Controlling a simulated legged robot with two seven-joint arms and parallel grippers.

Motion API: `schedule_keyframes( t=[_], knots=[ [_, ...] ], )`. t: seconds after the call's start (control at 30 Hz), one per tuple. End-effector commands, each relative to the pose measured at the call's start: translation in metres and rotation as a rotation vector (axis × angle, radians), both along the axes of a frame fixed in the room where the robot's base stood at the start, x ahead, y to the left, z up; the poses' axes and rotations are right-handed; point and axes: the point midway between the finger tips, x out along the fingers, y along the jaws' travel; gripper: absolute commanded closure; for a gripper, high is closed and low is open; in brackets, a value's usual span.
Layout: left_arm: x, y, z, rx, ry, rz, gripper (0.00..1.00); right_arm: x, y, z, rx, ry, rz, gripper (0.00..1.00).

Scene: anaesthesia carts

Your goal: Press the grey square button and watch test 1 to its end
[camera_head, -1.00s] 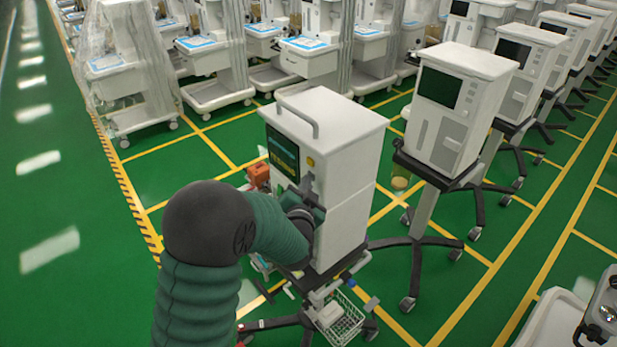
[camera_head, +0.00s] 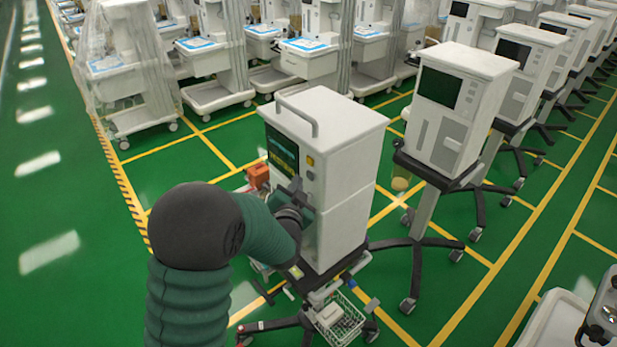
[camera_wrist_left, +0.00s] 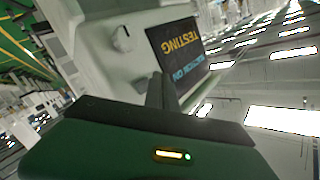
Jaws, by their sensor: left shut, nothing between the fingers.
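The white machine (camera_head: 345,150) stands on a wheeled stand, its front panel turned left. Its dark screen (camera_head: 283,155) is lit; in the left wrist view the screen (camera_wrist_left: 178,52) reads "TESTING" in yellow, upside down, with a blue line that is hard to read. I cannot clearly make out the grey square button; my gripper covers part of the panel. My left gripper (camera_head: 298,188) is shut and empty in front of the panel, below the screen's right side. Its fingers (camera_wrist_left: 162,92) appear apart from the screen. My right gripper is out of view.
A similar machine (camera_head: 465,90) with a dark screen stands to the right, with a row behind it. Plastic-covered carts (camera_head: 130,65) line the back. A wire basket (camera_head: 340,318) hangs low on the stand. Green floor (camera_head: 60,200) is clear at left.

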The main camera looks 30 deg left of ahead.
Motion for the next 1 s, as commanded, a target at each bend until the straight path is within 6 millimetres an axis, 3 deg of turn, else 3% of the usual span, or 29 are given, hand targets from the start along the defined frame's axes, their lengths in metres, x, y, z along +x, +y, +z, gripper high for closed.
schedule_keyframes(
  t=[0.17, 0.63, 1.0],
  knots=[
    [-0.002, 0.001, 0.000, 0.000, -0.001, 0.001, 1.00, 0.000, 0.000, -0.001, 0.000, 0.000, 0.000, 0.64],
    [-0.043, 0.018, 0.000, 0.000, -0.001, 0.001, 1.00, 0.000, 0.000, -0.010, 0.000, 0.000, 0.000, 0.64],
    [-0.046, 0.019, 0.000, 0.000, 0.001, -0.001, 1.00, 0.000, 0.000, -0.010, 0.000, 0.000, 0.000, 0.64]
  ],
)
